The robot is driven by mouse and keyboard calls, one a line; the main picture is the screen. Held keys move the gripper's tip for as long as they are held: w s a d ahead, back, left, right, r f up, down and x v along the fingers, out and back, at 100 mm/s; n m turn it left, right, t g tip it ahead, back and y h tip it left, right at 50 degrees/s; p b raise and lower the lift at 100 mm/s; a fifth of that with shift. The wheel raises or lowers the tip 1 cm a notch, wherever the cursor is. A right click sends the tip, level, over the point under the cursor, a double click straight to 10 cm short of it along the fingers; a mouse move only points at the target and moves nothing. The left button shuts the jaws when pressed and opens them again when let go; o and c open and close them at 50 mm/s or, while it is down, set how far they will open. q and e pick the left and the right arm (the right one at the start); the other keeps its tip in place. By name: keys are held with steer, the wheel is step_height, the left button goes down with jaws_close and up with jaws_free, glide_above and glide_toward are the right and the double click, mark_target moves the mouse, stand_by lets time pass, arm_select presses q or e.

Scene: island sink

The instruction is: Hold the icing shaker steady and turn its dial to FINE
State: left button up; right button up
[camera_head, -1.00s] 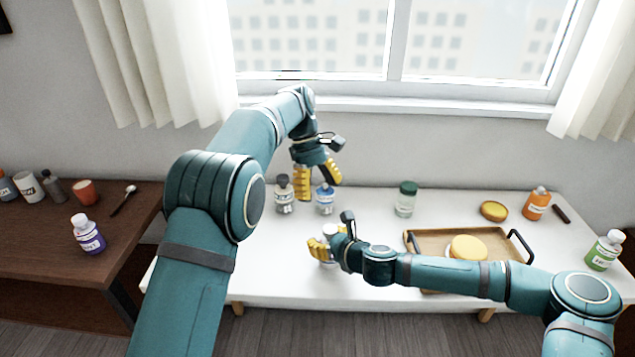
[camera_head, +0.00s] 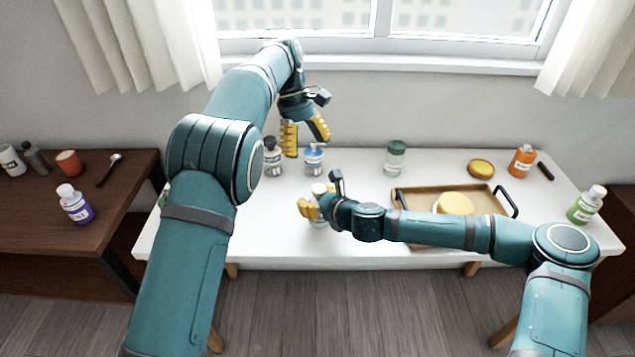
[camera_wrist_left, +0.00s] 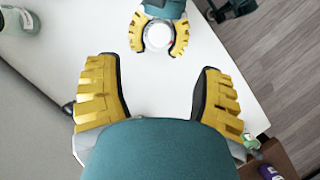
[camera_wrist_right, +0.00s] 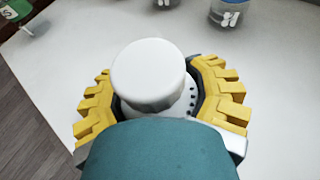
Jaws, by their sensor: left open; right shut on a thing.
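The icing shaker (camera_head: 319,190) stands upright near the middle of the white table, with a smooth white top. In the right wrist view the white top (camera_wrist_right: 155,72) sits over a white collar with a row of small dark dots. No dial word is readable. My right gripper (camera_head: 312,208) is shut around the shaker's body, its yellow fingers on either side. My left gripper (camera_head: 306,137) is open and empty, up behind the shaker and apart from it. In the left wrist view the shaker's round top (camera_wrist_left: 158,37) shows beyond the open fingers.
A dark-topped jar (camera_head: 272,160), a blue-topped jar (camera_head: 314,161) and a green-capped jar (camera_head: 395,160) stand at the back. A wooden tray (camera_head: 420,237) with a yellow-topped round item (camera_head: 455,203) lies right, under my right arm. The front left table area is clear.

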mark_target(319, 188)
arm_select(q)
steer(key=x, duration=1.1)
steer(key=shift+f, duration=0.15)
jaws_close()
